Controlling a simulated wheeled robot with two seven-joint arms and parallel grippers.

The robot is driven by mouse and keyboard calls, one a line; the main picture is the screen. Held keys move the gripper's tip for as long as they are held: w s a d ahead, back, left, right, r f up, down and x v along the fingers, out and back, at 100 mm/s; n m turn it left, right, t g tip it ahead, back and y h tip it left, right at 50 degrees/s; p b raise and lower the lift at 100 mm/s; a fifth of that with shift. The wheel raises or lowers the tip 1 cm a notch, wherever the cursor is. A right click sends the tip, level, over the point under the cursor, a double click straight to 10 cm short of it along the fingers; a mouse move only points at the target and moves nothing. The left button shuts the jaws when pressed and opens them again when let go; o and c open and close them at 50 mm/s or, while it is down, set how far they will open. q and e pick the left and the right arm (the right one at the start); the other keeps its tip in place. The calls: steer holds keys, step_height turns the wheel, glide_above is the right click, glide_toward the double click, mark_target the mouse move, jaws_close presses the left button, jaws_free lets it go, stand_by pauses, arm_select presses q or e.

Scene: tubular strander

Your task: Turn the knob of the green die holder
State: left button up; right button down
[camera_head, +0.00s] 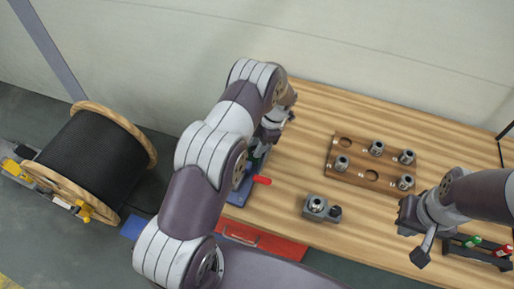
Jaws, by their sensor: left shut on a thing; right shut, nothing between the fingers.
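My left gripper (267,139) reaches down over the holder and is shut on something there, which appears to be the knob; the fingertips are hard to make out. My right gripper (421,257) is shut and empty above the right front part of the table, well away from the holder.
A blue vise-like base (240,191) with a red handle (262,180) is beside my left arm. A grey block (315,206) stands mid-table. A wooden board (370,178) holds several metal dies. A dark rack (476,251) is at the right, a cable reel (95,160) at the left.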

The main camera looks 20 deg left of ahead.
arm_select(q)
steer(key=shift+n, duration=0.3)
steer(key=o, duration=0.8)
